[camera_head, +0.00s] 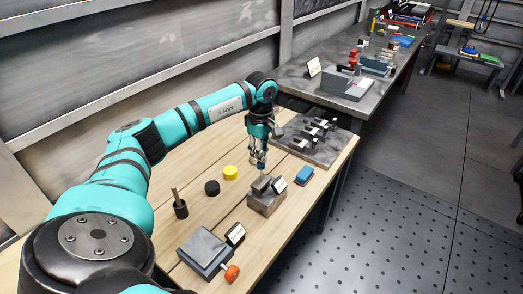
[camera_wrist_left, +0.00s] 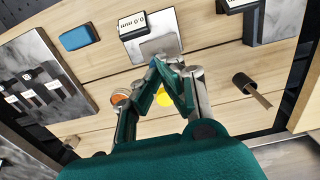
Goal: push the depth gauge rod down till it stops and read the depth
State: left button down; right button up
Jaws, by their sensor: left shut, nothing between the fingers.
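The depth gauge, a grey block with a small tilted display (camera_head: 280,185), sits on a larger grey-brown block (camera_head: 267,204) on the wooden bench. In the left wrist view the display (camera_wrist_left: 132,25) stands by a pale metal block (camera_wrist_left: 160,45) and seems to read 0.0 mm, upside down. My left gripper (camera_head: 260,170) points down right over the gauge, fingers shut and empty. In the left wrist view its fingertips (camera_wrist_left: 157,66) overlap the block's near edge. I cannot pick out the rod from the fingers, nor tell whether they touch it. My right gripper is not in view.
A blue block (camera_head: 303,174) lies right of the gauge. A yellow disc (camera_head: 231,172), a black disc (camera_head: 212,187) and a dark cup with a stick (camera_head: 181,209) stand left. A grey box with an orange knob (camera_head: 232,272) is in front. A dark fixture plate (camera_head: 316,150) lies behind.

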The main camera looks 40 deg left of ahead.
aim_at(261, 163)
pick_arm(q)
jog(key=shift+f+b, duration=1.3)
jog(key=shift+f, duration=0.75)
jog(key=shift+r+p, duration=2.5)
jog(key=shift+r, duration=1.1)
jog(key=shift+f, duration=0.1)
